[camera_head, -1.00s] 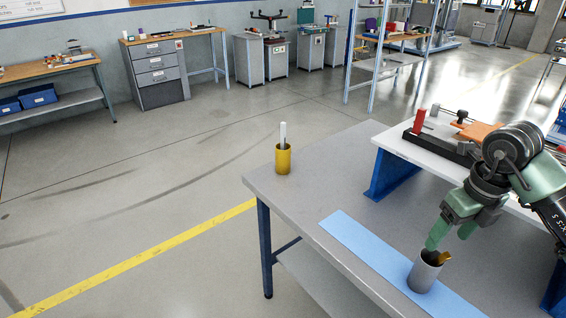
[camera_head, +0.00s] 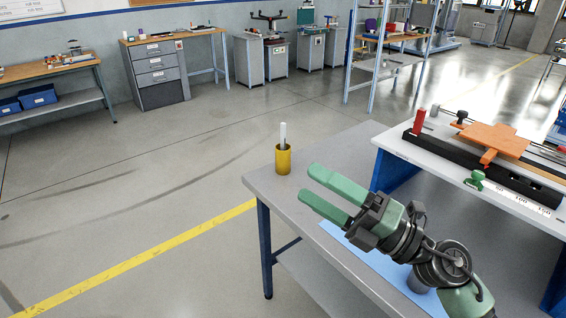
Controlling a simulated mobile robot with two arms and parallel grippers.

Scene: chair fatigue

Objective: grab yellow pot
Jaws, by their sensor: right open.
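The yellow pot (camera_head: 283,160) stands upright near the far left corner of the grey table (camera_head: 262,182). A white and grey stick-like item (camera_head: 283,135) stands in it. My right gripper (camera_head: 320,192) has green fingers, spread apart and empty. It is above the table, to the right of and nearer than the yellow pot, with its fingers pointing up and left and not touching the pot. My left gripper is not in view.
A raised white shelf (camera_head: 395,143) at the right carries a black rail fixture and an orange part (camera_head: 495,138). The table between gripper and yellow pot is clear.

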